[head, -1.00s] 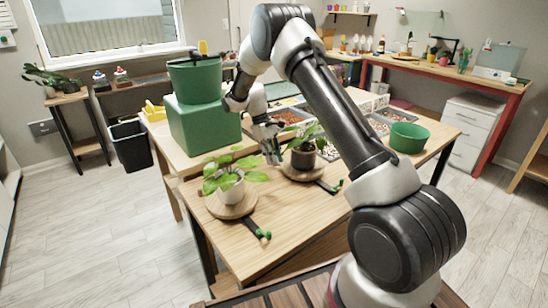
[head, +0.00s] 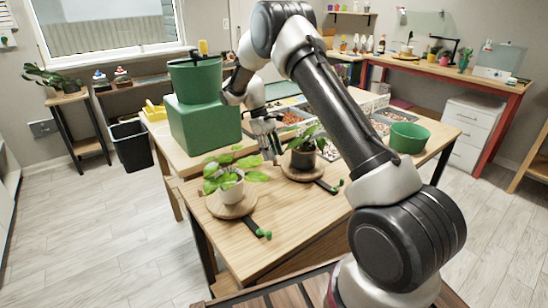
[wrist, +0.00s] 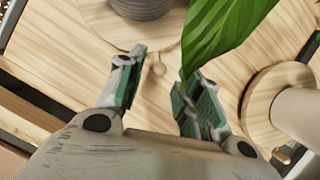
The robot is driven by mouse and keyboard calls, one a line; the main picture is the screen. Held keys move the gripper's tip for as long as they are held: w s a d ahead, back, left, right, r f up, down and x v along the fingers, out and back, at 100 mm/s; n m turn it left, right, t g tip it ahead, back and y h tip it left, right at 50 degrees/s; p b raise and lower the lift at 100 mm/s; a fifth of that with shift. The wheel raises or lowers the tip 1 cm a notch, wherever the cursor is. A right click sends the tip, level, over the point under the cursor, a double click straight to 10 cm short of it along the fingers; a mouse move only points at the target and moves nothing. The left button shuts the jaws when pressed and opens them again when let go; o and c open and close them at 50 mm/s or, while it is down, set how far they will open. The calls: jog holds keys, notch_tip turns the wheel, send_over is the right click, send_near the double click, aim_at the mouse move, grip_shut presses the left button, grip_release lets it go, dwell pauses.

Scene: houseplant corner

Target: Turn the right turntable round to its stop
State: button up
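The right turntable (head: 303,176) is a round wooden disc bearing a dark pot (head: 303,158) with a leafy plant. In the wrist view its disc (wrist: 110,28) is at the top, with a small round wooden knob (wrist: 159,68) at its edge. My gripper (head: 272,158) is at the left side of this turntable, fingers pointing down. In the wrist view my gripper (wrist: 160,92) is open, with green-padded fingers apart and the knob ahead between them; I cannot tell if either finger touches it. A large green leaf (wrist: 220,30) hides part of the disc.
The left turntable (head: 236,211) holds a white pot (head: 232,189) with a bright green plant, close to my gripper. Black bars with green ends (head: 330,187) lie in front of both turntables. Green containers (head: 205,128) stand behind left, a green bowl (head: 408,138) at right.

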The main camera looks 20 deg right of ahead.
jog(key=v, duration=0.9)
jog(key=shift+r, duration=0.35)
jog(key=shift+w, duration=0.1)
jog(key=s+f+m, duration=0.2)
jog(key=s+f, duration=0.1)
jog(key=s, duration=0.2)
jog(key=s+d+r+m+t+y, duration=0.1)
jog(key=s+r, duration=0.5)
jog(key=s, duration=0.6)
jog(key=s+d+r+m+t, duration=0.2)
jog(key=s+d+r+t, duration=0.2)
jog(key=s, duration=0.9)
jog(key=s+d+r+m+t+y, duration=0.1)
jog(key=s+d+r+m+t, duration=0.1)
jog(key=s+r, duration=0.8)
jog(key=shift+s+d+t+y, duration=0.3)
jog(key=shift+s+t, duration=0.3)
jog(key=shift+s, duration=0.55)
